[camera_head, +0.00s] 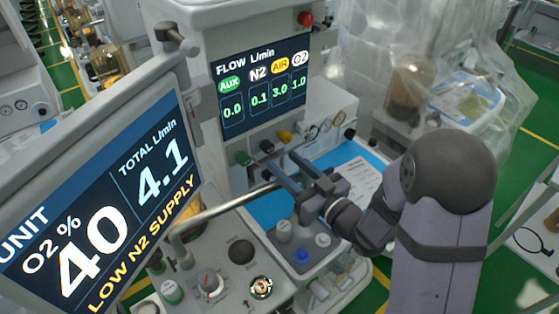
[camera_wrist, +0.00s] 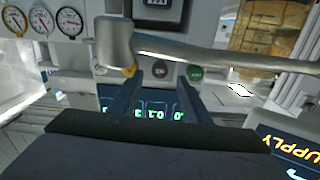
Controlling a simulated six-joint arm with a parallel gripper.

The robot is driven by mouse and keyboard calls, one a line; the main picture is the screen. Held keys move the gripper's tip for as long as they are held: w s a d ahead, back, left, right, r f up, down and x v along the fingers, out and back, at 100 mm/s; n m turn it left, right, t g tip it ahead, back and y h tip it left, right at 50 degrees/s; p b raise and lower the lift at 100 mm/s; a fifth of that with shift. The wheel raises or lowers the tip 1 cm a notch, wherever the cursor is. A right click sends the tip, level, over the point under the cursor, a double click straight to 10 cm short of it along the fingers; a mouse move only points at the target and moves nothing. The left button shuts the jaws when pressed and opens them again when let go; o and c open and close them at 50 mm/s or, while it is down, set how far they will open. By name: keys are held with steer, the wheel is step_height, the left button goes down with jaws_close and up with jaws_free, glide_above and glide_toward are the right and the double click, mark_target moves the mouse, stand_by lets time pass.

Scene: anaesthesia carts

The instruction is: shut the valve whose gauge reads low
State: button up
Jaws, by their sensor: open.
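The flow display (camera_head: 262,86) reads AUX 0.0, N2 0.1, AIR 3.0 and O2 1.0. Below it is a row of knobs: green (camera_head: 243,158), black (camera_head: 267,146) and yellow (camera_head: 286,136). The monitor (camera_head: 95,195) at left says LOW N2 SUPPLY, O2 40 % and total 4.1. My gripper (camera_head: 281,165) is open and empty, its fingers pointing at the knob row. In the wrist view the dark knob (camera_wrist: 161,73) shows between the fingertips, apart from them; the yellow knob (camera_wrist: 130,70) is by the left finger and the green knob (camera_wrist: 195,73) right of the other.
A metal rod (camera_head: 225,203) runs beside my gripper and crosses the wrist view (camera_wrist: 220,58). Round dial gauges (camera_wrist: 42,20) sit at upper left there; their needles are too small to read surely. A blue worktop (camera_head: 270,209) lies below. A plastic-draped cart (camera_head: 440,50) stands behind.

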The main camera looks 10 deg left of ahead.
mark_target(270, 151)
steer(key=shift+s+d, duration=0.3)
steer(key=shift+s, duration=0.05)
steer(key=p, duration=0.5)
steer(key=shift+d+r, duration=0.15)
steer(key=shift+r, duration=0.25)
steer(key=p, duration=0.2)
steer(key=shift+s+d+p, duration=0.1)
steer(key=shift+p, duration=0.3)
steer(key=shift+s+d+f+p, duration=0.15)
steer(key=shift+s+f+p, duration=0.15)
steer(key=shift+p, duration=0.6)
steer(key=shift+f, duration=0.1)
steer(key=p+x, duration=0.3)
steer(key=x, duration=0.3)
steer(key=shift+w+a, duration=0.5)
steer(key=shift+a, duration=0.05)
